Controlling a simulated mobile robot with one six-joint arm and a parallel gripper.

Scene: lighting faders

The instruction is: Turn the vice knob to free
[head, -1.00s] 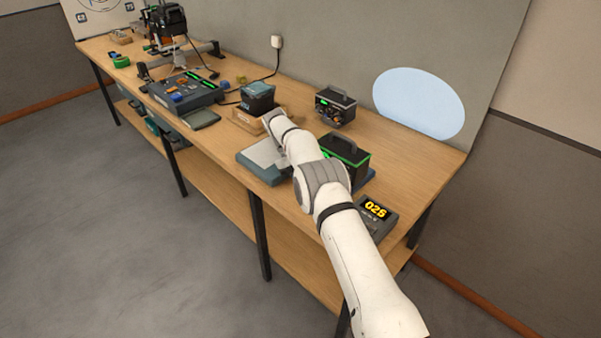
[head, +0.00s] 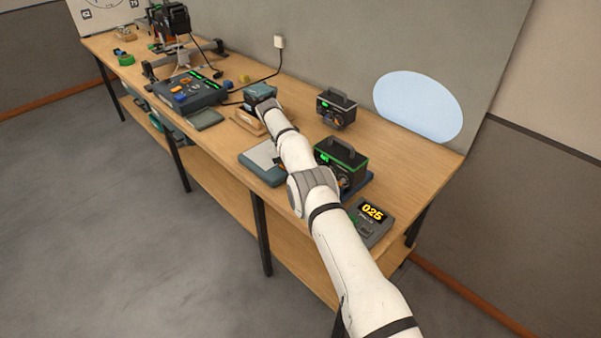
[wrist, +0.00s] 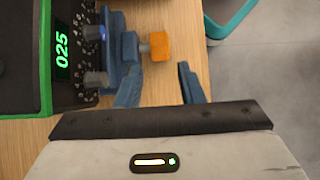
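In the wrist view, the orange knob (wrist: 155,46) sits on a short grey shaft on the blue vice (wrist: 122,45), which is beside a black, green-edged box (wrist: 35,60) with a green "025" display. My gripper (wrist: 160,86) is open and empty; its two dark blue fingers are apart, below the knob in the picture, and the knob lies ahead of the gap, not between them. The green-edged box also shows in the head view (head: 341,155), with a little orange beside my arm. My fingers cannot be made out in the head view.
A display unit (head: 371,220) reading 025 stands near the table's (head: 420,165) right end. Floor shows right of the table edge in the wrist view, with a teal-edged object (wrist: 230,18).

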